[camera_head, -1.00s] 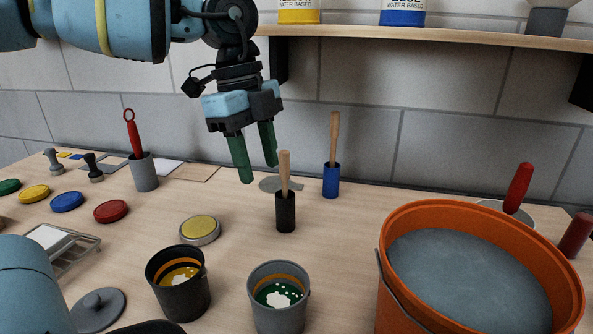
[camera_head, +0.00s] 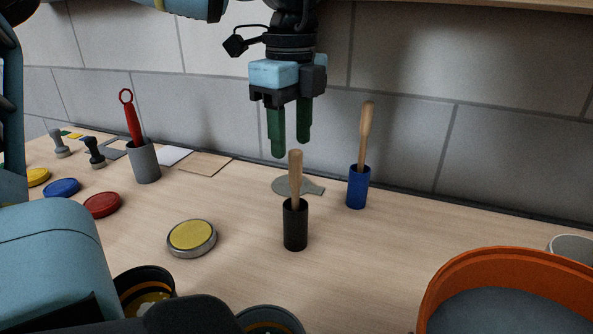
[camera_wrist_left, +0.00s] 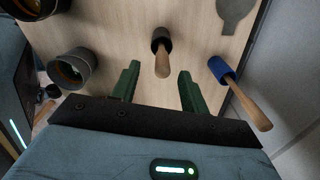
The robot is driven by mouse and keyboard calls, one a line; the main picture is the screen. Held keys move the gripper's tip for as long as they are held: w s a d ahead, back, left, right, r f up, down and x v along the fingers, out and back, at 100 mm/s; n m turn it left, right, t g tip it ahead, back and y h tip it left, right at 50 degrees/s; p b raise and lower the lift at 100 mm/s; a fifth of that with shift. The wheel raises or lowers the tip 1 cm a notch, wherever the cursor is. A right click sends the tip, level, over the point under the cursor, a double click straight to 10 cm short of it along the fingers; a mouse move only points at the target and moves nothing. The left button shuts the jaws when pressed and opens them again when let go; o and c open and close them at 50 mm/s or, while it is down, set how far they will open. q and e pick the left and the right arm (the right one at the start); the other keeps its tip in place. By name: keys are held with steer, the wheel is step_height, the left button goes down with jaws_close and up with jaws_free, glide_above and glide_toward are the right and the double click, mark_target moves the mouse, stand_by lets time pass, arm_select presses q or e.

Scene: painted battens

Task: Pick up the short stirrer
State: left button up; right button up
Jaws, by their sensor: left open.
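A wooden stirrer (camera_head: 296,175) stands upright in a black cup (camera_head: 295,228); less of it shows above its cup than of the other stirrer. That other wooden stirrer (camera_head: 366,136) stands in a blue cup (camera_head: 358,188), behind and to the right. My left gripper (camera_head: 291,147) is open and empty, pointing down just above the black-cup stirrer's top in the head view. In the left wrist view, the black-cup stirrer (camera_wrist_left: 162,61) shows between the two green fingers, with no visible contact; the blue-cup stirrer (camera_wrist_left: 245,99) lies outside them, to the right. My right gripper is out of view.
A grey cup (camera_head: 144,163) with a red-handled tool stands at the left. A yellow-topped tin (camera_head: 192,236) is left of the black cup. An orange bucket (camera_head: 510,260) fills the lower right. A flat grey piece (camera_head: 290,186) lies behind the black cup.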

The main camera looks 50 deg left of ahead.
mark_target(295, 185)
arm_select(q)
steer(key=shift+w+d+f, duration=0.1)
steer(key=shift+w+f, duration=0.05)
steer(key=shift+f, duration=1.65)
steer(key=shift+w+f, duration=0.15)
steer(key=shift+f, duration=1.6)
jaws_close()
